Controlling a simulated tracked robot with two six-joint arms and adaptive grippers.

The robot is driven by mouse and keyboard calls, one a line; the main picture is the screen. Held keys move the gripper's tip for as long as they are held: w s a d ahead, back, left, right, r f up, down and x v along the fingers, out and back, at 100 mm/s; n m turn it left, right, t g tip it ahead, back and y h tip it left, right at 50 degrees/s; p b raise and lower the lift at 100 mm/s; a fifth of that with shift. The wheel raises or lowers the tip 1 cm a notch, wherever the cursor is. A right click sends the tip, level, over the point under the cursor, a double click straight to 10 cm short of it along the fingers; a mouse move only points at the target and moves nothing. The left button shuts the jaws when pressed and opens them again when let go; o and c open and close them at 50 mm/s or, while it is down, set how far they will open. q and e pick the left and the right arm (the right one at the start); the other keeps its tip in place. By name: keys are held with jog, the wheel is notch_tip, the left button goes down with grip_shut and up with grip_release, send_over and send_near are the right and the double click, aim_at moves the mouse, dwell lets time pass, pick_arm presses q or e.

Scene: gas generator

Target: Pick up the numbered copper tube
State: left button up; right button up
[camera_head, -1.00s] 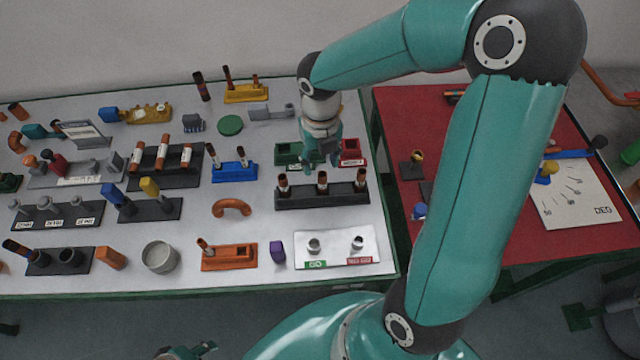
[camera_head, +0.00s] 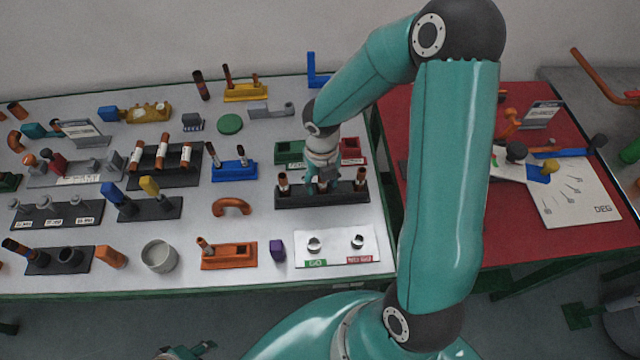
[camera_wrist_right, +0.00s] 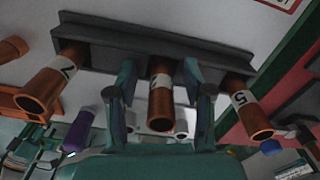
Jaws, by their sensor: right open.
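A dark rack (camera_head: 343,200) near the right edge of the white table holds three upright copper tubes with white number labels. In the right wrist view, the middle tube (camera_wrist_right: 160,97) stands between a left tube (camera_wrist_right: 48,84) and a right tube (camera_wrist_right: 246,108). The right one's label looks like a 5; the middle number is unclear. My right gripper (camera_head: 325,187) is over the rack's middle, hiding the middle tube in the head view. Its open fingers (camera_wrist_right: 160,78) are on either side of the middle tube. My left gripper (camera_head: 190,351) barely shows at the bottom edge.
Green (camera_head: 289,152) and red (camera_head: 351,147) blocks stand behind the rack. A GO/NO-GO gauge plate (camera_head: 337,258) lies in front. Another rack with three labelled tubes (camera_head: 162,155) is further left. A red table (camera_head: 522,238) with an angle plate is at right.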

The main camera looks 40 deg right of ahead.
grip_shut()
jog(key=shift+r, duration=0.1)
